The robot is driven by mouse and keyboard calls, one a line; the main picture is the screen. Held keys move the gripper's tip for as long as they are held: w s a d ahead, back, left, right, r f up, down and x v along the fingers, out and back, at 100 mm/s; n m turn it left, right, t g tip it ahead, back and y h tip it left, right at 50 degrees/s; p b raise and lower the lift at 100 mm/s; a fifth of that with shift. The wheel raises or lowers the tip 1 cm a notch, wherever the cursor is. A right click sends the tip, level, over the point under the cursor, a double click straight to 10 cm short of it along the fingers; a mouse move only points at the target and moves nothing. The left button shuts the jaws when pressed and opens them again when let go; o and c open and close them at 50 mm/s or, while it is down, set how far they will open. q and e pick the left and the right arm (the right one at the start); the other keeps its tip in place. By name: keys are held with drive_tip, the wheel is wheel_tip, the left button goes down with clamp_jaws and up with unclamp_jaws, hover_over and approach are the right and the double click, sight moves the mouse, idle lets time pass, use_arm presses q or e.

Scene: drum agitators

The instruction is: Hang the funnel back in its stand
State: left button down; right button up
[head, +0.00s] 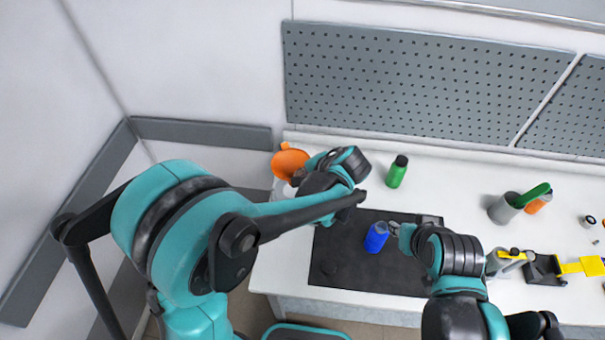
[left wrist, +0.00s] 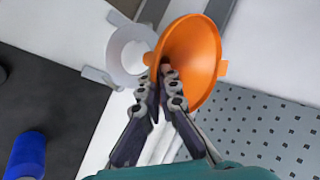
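The orange funnel (head: 290,161) is at the far left end of the bench, at my left gripper (head: 297,178). In the left wrist view the funnel (left wrist: 205,50) is tilted, its wide mouth towards the camera. The fingers of the left gripper (left wrist: 163,78) are close together with the funnel's wall between them. The stand's pale ring (left wrist: 117,50) is just left of the funnel in that view and looks empty. In the head view the stand (head: 281,190) is mostly hidden by my arm. My right gripper (head: 395,229) is beside the blue bottle; its fingers are too small to read.
The blue bottle (head: 376,238) stands on a dark mat (head: 340,262). A green bottle (head: 397,172) stands behind the mat. A grey cup (head: 502,210) and a yellow-and-black tool (head: 575,267) are on the right. A perforated panel (head: 400,80) is on the back wall.

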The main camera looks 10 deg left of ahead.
use_arm(q)
wheel_tip(320, 180, down, 7)
drive_tip(key=b, duration=0.5)
drive_tip(key=shift+f+b, duration=0.15)
drive_tip(key=shift+b, duration=0.15)
drive_tip(key=shift+w+f, duration=0.1)
drive_tip(key=shift+d+f+b, duration=0.1)
drive_tip(key=shift+f+b, duration=0.05)
drive_tip(key=shift+b, duration=0.15)
drive_tip(key=shift+f, duration=0.1)
idle(0.4)
drive_tip(key=shift+f+b, duration=0.4)
drive_tip(key=shift+b, duration=0.1)
drive_tip(key=shift+f+b, duration=0.3)
drive_tip(key=shift+b, duration=0.05)
idle(0.5)
